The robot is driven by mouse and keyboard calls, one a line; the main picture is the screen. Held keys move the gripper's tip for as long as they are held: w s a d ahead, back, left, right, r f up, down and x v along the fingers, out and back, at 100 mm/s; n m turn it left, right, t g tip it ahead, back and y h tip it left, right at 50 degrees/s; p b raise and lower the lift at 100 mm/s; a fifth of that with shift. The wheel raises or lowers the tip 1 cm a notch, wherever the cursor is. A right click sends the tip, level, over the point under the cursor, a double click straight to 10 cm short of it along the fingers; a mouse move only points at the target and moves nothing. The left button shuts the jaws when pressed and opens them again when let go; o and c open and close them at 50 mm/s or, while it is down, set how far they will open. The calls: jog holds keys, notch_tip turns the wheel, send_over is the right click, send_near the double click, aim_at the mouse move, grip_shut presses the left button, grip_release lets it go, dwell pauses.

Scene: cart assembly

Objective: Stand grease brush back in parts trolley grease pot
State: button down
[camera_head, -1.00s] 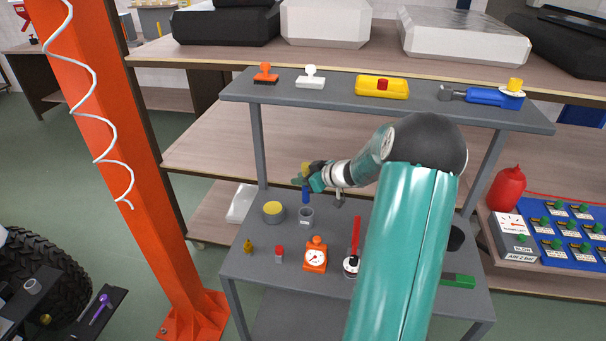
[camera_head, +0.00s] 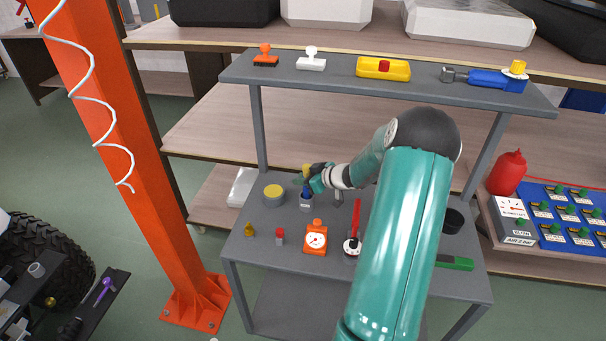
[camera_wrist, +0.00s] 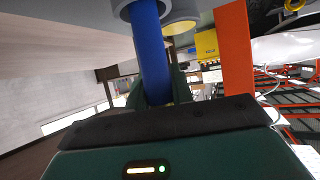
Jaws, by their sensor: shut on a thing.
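The grease brush, a blue rod (camera_head: 306,192) with a yellow upper end, stands roughly upright in my gripper (camera_head: 309,181). My gripper is shut on it from the right. The grey grease pot (camera_head: 306,205) is on the trolley's lower shelf (camera_head: 340,283), directly under the brush. The brush's lower part meets the pot's mouth.
A yellow-topped tin (camera_head: 273,193) stands close left of the pot. In front are a brass piece (camera_head: 249,229), a red-capped piece (camera_head: 280,237) and an orange gauge (camera_head: 316,238). A red-handled tool (camera_head: 355,222) stands to the right. The upper shelf (camera_head: 340,83) overhangs behind.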

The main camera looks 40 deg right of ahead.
jog(key=shift+f, duration=0.35)
jog(key=c, duration=1.1)
grip_release()
jog(key=shift+c, duration=0.2)
jog(key=v, duration=1.3)
jog(key=shift+s+r, duration=0.2)
jog(key=shift+s, duration=0.15)
